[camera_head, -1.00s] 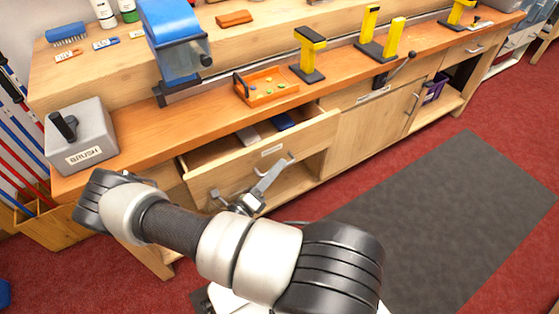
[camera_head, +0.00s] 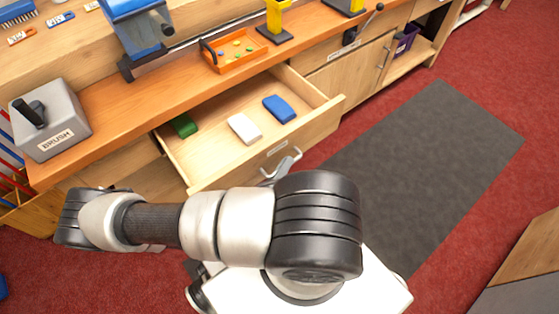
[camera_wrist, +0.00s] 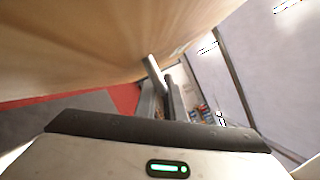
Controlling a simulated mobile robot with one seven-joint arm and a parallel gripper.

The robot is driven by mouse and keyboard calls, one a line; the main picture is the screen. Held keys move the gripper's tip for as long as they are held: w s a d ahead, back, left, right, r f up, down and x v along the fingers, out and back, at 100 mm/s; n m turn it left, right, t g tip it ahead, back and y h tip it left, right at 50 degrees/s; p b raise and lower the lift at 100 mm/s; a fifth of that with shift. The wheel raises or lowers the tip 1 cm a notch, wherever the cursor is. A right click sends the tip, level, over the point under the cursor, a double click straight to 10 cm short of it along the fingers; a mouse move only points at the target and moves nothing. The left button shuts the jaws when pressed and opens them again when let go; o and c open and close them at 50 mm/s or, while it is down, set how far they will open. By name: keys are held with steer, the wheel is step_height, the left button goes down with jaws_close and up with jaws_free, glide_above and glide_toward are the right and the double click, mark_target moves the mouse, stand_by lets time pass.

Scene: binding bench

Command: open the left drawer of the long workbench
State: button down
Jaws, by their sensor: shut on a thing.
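The left drawer (camera_head: 316,130) of the long workbench (camera_head: 115,108) stands pulled well out. A green block (camera_head: 184,125), a white block (camera_head: 243,128) and a blue block (camera_head: 279,108) lie inside it. Its silver handle (camera_head: 289,160) is on the front panel, below a small label. My gripper (camera_wrist: 162,88) is shut on the handle bar (camera_wrist: 153,68) in the wrist view, close to the wooden front. In the head view my arm hides most of the gripper.
A grey box marked BRUSH (camera_head: 52,125) stands at the bench's left end. An orange tray (camera_head: 235,52) and a blue machine (camera_head: 138,28) sit on the top behind the drawer. A dark mat (camera_head: 420,150) covers clear floor at the right.

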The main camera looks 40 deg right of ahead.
steer(key=c, duration=2.1)
jaws_free()
steer(key=v, duration=1.7)
steer(key=shift+s+a+f, duration=0.1)
steer(key=shift+a+f, duration=0.1)
